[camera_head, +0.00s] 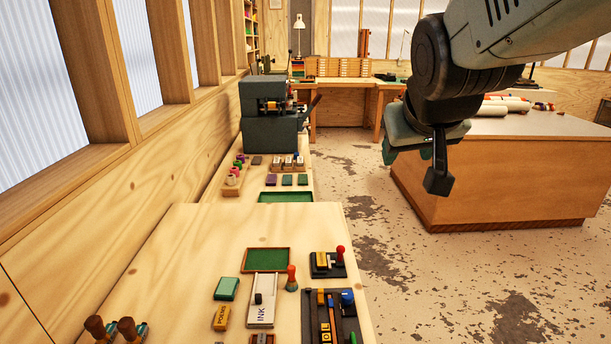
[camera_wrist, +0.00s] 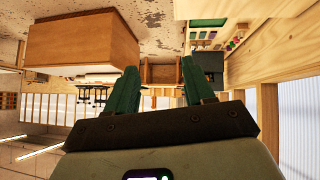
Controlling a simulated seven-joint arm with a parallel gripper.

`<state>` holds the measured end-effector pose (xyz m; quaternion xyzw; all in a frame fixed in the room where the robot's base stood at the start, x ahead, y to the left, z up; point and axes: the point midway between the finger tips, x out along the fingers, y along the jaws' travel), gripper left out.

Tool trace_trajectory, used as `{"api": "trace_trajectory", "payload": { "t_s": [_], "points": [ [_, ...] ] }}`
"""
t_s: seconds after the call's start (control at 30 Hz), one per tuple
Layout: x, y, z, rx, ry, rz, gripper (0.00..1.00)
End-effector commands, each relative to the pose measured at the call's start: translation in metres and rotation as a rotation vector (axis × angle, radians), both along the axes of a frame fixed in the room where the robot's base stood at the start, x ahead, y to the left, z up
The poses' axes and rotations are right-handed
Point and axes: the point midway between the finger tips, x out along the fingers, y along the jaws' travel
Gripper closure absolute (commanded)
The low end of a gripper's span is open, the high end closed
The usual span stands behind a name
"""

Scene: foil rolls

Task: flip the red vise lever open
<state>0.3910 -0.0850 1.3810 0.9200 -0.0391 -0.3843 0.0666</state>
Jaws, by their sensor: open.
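A small dark vise-like block (camera_head: 327,265) with brass-coloured parts sits near the right edge of the near wooden bench. A red-knobbed lever (camera_head: 340,252) stands up at its right side. My gripper (camera_head: 436,172) hangs high over the floor, to the right of the bench and well apart from the vise. In the wrist view its two green fingers (camera_wrist: 160,75) are spread apart with nothing between them. I cannot make out the vise or its lever in the wrist view.
A red-orange-handled tool (camera_head: 291,278) stands left of the vise. A green tray (camera_head: 267,260), an ink box (camera_head: 262,300) and a dark tool tray (camera_head: 332,318) lie nearby. A grey press (camera_head: 269,115) stands farther back. A wooden cabinet (camera_head: 500,180) stands right, across open floor.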

Motion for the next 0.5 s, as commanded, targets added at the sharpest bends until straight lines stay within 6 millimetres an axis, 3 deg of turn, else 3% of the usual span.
{"api": "trace_trajectory", "payload": {
  "t_s": [0.27, 0.37, 0.5],
  "points": [
    [0.078, -0.028, -0.006, -0.044, -0.127, -0.003, 0.47],
    [0.116, -0.042, -0.015, -0.075, -0.187, 0.012, 0.47],
    [0.181, -0.065, -0.04, -0.137, -0.295, 0.064, 0.47]
  ]
}}
